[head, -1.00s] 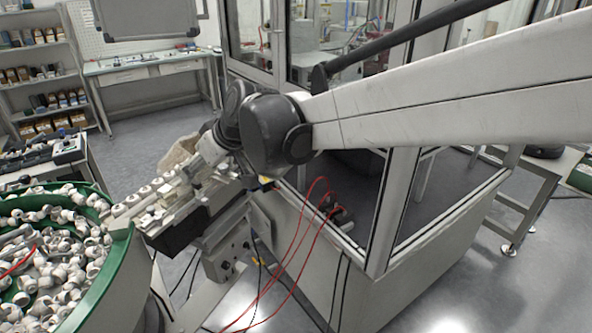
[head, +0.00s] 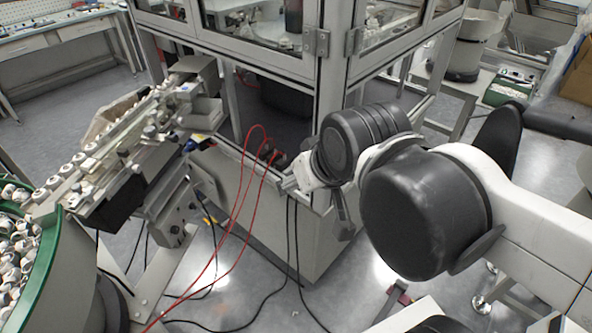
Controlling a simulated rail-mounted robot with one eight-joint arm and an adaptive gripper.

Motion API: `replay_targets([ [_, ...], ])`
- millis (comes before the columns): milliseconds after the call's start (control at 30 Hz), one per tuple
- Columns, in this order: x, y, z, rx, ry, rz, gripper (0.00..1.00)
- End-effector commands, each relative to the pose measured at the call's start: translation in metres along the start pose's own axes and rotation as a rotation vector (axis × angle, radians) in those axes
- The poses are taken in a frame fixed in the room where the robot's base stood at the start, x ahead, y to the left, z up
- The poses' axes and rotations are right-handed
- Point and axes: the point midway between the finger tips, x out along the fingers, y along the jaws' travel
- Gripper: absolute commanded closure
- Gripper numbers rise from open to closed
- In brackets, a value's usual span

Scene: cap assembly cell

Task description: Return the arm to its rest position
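My arm reaches in from the right edge of the head view, with its white link and large dark joints in front of the glazed cell. My gripper (head: 297,180) shows only as a small pale end, pointing left and down beside the cell's corner. Its fingers are too small and partly hidden behind my wrist, so I cannot tell whether they are open. No held part can be made out. The feeder track (head: 115,150) with white caps on it is to the left, clear of my gripper.
A green-rimmed bowl (head: 45,262) of white caps stands at the lower left. Red cables (head: 238,225) hang between the feeder and the cell frame (head: 250,62), close to my gripper. A workbench (head: 60,38) stands at the back left.

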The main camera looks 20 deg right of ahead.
Motion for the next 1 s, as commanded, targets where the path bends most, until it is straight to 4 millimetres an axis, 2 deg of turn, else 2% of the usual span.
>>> replay_targets([
  [100, -0.001, 0.006, 0.008, 0.018, -0.001, 0.016, 0.49],
  [467, 0.001, 0.006, 0.010, 0.019, -0.001, 0.017, 0.49],
  [567, 0.009, 0.006, 0.015, 0.019, -0.001, 0.017, 0.49],
  [833, 0.045, 0.006, 0.041, 0.019, -0.001, 0.016, 0.49],
  [1000, 0.051, 0.006, 0.045, 0.019, -0.001, 0.016, 0.49],
])
